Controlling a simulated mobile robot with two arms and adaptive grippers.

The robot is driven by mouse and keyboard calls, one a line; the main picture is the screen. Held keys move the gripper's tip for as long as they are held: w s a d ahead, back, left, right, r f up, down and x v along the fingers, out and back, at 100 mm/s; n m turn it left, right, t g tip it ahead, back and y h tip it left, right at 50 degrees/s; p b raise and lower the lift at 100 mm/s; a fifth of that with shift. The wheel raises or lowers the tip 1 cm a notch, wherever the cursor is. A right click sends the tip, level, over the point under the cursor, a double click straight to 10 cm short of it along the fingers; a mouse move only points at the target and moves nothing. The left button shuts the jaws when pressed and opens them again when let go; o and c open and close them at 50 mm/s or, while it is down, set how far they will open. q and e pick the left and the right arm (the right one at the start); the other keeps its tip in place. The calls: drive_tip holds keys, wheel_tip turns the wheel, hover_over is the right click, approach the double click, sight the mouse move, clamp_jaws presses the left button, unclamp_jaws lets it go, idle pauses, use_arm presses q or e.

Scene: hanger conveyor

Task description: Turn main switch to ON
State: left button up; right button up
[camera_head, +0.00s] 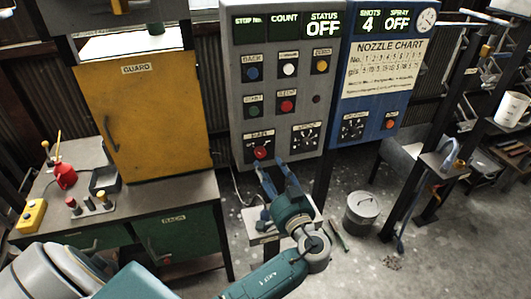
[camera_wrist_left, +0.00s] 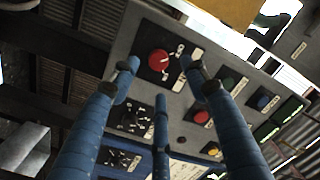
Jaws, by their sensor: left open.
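The main switch (camera_head: 261,152) is a red rotary knob on a dark plate at the bottom left of the grey control panel (camera_head: 231,100). It also shows in the left wrist view (camera_wrist_left: 158,60), with a light mark on its face. My left gripper (camera_head: 272,163) is open, its blue fingers pointing up at the knob from just below. In the left wrist view the fingertips (camera_wrist_left: 158,78) stand around the knob's outline, with a gap on each side; I cannot tell whether any finger touches it. The STATUS display (camera_head: 323,25) reads OFF.
Several push buttons and a black dial (camera_head: 305,137) sit close to the switch. A blue panel (camera_head: 338,85) with a nozzle chart adjoins on the right. A yellow guard (camera_head: 150,120) and a workbench (camera_head: 190,192) stand left. A metal bucket (camera_head: 362,212) is on the floor.

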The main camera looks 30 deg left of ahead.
sight(261, 154)
use_arm(q)
drive_tip(key=p+x, duration=0.1)
drive_tip(key=x, duration=0.3)
drive_tip(key=shift+w+a+r+p, duration=0.1)
drive_tip(key=shift+w+a+p, duration=0.1)
drive_tip(key=shift+w+p, duration=0.15)
drive_tip(key=shift+x, duration=0.85)
drive_tip(key=shift+f, duration=0.2)
drive_tip(key=shift+c, duration=0.3)
drive_tip(key=c, duration=1.1)
